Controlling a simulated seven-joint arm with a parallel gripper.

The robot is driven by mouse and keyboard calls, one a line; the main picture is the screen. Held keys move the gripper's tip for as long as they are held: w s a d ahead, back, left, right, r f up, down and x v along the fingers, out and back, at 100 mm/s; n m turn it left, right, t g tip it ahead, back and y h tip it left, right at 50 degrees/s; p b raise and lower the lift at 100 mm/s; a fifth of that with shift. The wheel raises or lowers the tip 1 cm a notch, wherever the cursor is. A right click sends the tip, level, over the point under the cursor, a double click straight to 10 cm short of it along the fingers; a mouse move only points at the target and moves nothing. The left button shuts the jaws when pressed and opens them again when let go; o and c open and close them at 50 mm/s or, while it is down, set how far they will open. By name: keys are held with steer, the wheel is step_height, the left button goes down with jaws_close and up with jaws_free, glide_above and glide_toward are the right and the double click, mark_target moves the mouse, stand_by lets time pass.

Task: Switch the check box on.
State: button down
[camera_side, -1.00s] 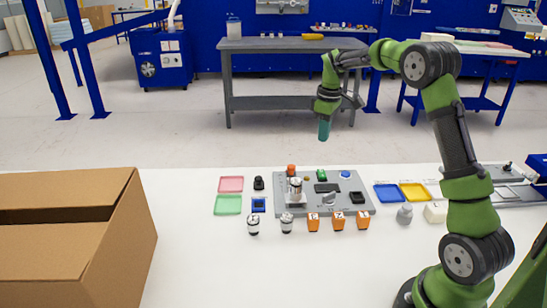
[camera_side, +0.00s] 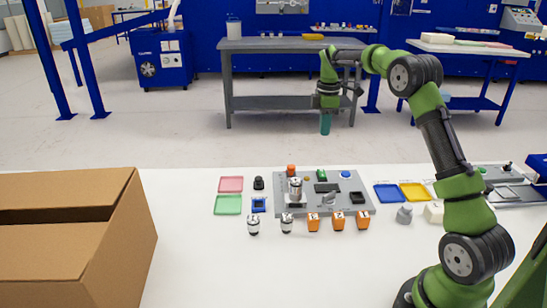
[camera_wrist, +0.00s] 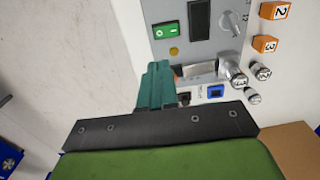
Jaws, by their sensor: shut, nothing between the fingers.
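The grey panel (camera_side: 278,208) lies on the white table and appears to be the check box. Its green rocker switch (camera_side: 321,175) is near the back edge; in the wrist view the switch (camera_wrist: 165,30) shows white marks. Whether it is on or off I cannot tell. A dark display (camera_side: 327,188) sits in front of it, with a small yellow button (camera_wrist: 174,51) beside it. My gripper (camera_side: 325,124) is shut and empty, pointing down, high and apart from the panel. Its teal fingers (camera_wrist: 155,85) cover part of the panel in the wrist view.
A silver cylinder (camera_side: 295,187) stands on the panel's left, near an orange button (camera_side: 291,169). Several orange numbered blocks (camera_side: 313,222) and two small cylinders (camera_side: 253,225) stand in front. Coloured trays (camera_side: 228,205) flank the panel. An open cardboard box (camera_side: 70,240) is at left.

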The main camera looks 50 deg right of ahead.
mark_target(321, 171)
step_height(321, 171, down, 13)
steer(key=shift+f, duration=0.1)
stand_by(0.5)
steer(key=shift+f, duration=0.15)
steer(key=shift+s+a, duration=0.1)
steer(key=shift+s+a+r, duration=0.2)
steer(key=shift+s+a, duration=0.25)
steer(key=shift+r, duration=0.15)
step_height(321, 171, up, 14)
stand_by(0.6)
